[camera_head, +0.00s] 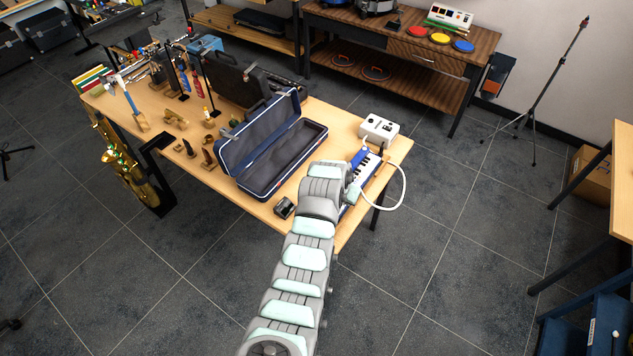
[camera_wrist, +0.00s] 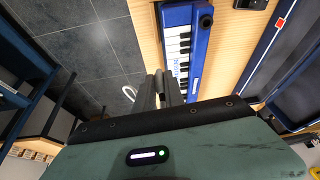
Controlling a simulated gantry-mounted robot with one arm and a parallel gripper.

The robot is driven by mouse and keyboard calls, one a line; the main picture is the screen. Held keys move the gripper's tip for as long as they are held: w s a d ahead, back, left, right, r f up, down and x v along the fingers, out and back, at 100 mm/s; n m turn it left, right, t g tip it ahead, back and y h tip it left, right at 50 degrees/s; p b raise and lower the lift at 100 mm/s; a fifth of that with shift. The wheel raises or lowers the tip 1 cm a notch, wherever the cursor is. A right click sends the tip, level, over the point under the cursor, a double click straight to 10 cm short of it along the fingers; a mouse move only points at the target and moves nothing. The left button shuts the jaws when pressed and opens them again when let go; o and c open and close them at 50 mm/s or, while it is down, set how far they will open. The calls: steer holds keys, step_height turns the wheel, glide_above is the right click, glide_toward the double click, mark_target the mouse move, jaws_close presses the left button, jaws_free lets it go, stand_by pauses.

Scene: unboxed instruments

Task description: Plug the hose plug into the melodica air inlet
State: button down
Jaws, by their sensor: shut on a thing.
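The melodica (camera_head: 368,172) is blue with white and black keys and lies near the table's right end, partly covered by my arm. In the wrist view the melodica (camera_wrist: 183,47) runs ahead of the fingers, with a dark round fitting (camera_wrist: 206,20) on its blue side; I cannot tell whether this is the air inlet. My gripper (camera_wrist: 164,83) is shut on the hose plug, which its fingers mostly hide. The white hose (camera_head: 403,186) loops out past the table's right edge; a short bit of the hose (camera_wrist: 129,93) shows left of the fingers.
An open blue-edged case (camera_head: 232,158) lies left of the melodica. A white box with dark knobs (camera_head: 379,129) stands behind it. A small dark object (camera_head: 284,208) sits near the front edge. Stands and small instruments crowd the table's left part.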

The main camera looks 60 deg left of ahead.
steer(key=s+a+n+p, duration=0.1)
steer(key=s+a+n, duration=0.1)
steer(key=s+a, duration=0.55)
steer(key=shift+y, duration=0.3)
steer(key=shift+d+f+b, duration=0.3)
steer(key=shift+f+b, duration=0.25)
steer(key=shift+f, duration=0.55)
steer(key=shift+d+f+b, duration=0.25)
steer(key=shift+f+b, duration=0.3)
steer(key=shift+f, duration=0.5)
steer(key=shift+g, duration=0.3)
steer(key=shift+s+d, duration=0.1)
steer(key=shift+f+b, duration=1)
steer(key=shift+f, duration=0.1)
stand_by(0.3)
steer(key=c, duration=1.3)
jaws_free()
steer(key=shift+c, duration=0.2)
